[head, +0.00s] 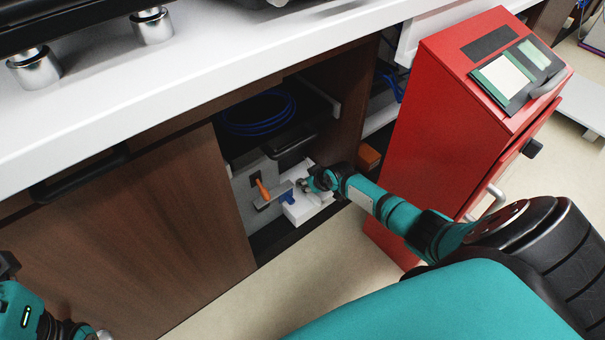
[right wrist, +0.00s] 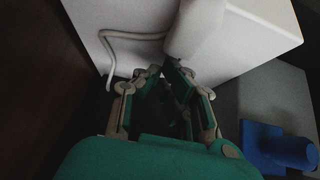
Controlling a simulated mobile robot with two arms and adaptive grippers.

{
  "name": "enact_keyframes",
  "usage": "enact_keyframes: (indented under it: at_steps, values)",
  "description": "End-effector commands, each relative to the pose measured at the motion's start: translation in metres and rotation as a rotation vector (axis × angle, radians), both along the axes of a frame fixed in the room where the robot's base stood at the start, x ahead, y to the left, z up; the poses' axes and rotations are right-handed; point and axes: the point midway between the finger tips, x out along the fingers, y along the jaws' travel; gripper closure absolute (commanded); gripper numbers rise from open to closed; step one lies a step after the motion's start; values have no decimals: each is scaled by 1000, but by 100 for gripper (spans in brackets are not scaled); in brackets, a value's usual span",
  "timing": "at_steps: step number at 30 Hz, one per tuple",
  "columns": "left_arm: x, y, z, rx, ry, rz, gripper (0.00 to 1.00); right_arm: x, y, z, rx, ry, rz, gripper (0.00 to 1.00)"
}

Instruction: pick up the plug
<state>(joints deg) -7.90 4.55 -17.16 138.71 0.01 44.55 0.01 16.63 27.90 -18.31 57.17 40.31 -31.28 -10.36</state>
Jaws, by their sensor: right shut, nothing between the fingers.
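My right gripper (head: 306,185) reaches into the open cabinet bay, over a white box (head: 308,208). In the right wrist view its fingers (right wrist: 168,82) are together and empty. Just beyond the fingertips is a white rounded piece (right wrist: 196,32) with a thin white cord (right wrist: 125,36) beside it, over the white box (right wrist: 245,38). This piece may be the plug; I cannot tell for sure. A blue fitting (right wrist: 278,150) lies to the right, lower in that view; a blue part (head: 289,198) shows in the head view. My left gripper (head: 88,334) is only partly in view at the bottom left.
An orange handle (head: 262,188) stands on a grey panel left of the white box. A blue cable coil (head: 258,113) lies on the shelf above. A red till cabinet (head: 430,130) stands close on the right. A wooden door (head: 150,230) bounds the bay on the left.

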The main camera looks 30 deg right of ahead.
Motion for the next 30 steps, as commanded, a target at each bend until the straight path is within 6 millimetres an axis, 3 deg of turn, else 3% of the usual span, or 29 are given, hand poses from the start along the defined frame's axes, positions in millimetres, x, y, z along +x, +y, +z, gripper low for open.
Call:
enact_keyframes:
  at_steps: [17,30]
  values:
    - [0,0,-1,-1,9,0,60,-8,-2,4,-3,-1,2,100]
    - [0,0,-1,-1,9,0,60,-52,-5,59,-3,-1,2,100]
